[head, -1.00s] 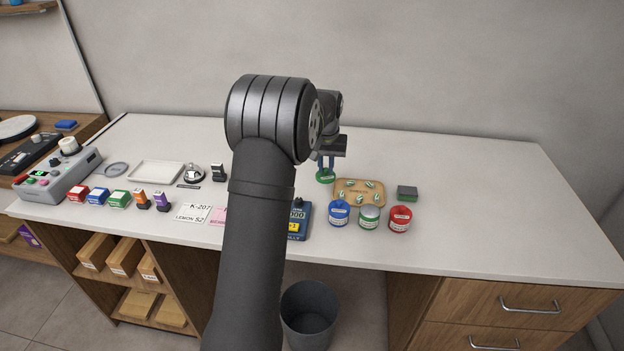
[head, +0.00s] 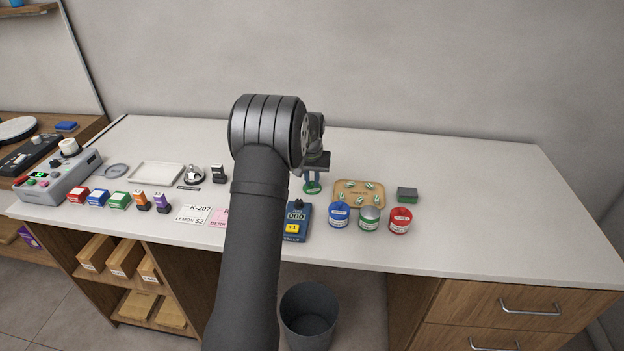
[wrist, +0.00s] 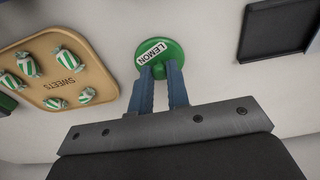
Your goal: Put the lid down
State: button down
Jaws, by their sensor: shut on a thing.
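A round green lid (head: 312,188) with a white label shows between my fingertips, left of the sweets tray. In the wrist view the lid (wrist: 162,54) reads "LEMON". My gripper (wrist: 160,72) is shut on the lid's top. It also shows in the head view (head: 312,178), low over the counter. I cannot tell whether the lid touches the counter. A tin with a green band and an uncovered silvery top (head: 369,217) stands between a blue-lidded tin (head: 340,214) and a red-lidded tin (head: 399,220).
The tan sweets tray (head: 340,202) holds several green-striped sweets. A blue tally device (head: 297,222) stands in front, partly behind my arm. A green and grey block (head: 407,194) lies right of the tray. The counter's right side is clear.

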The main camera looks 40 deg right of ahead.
aim_at(311, 190)
jog(key=shift+f, duration=0.15)
jog(key=c, duration=1.4)
grip_release()
jog(key=r, duration=0.8)
jog(key=s+a+r, duration=0.1)
jog(key=r, duration=0.3)
jog(key=shift+r, duration=0.15)
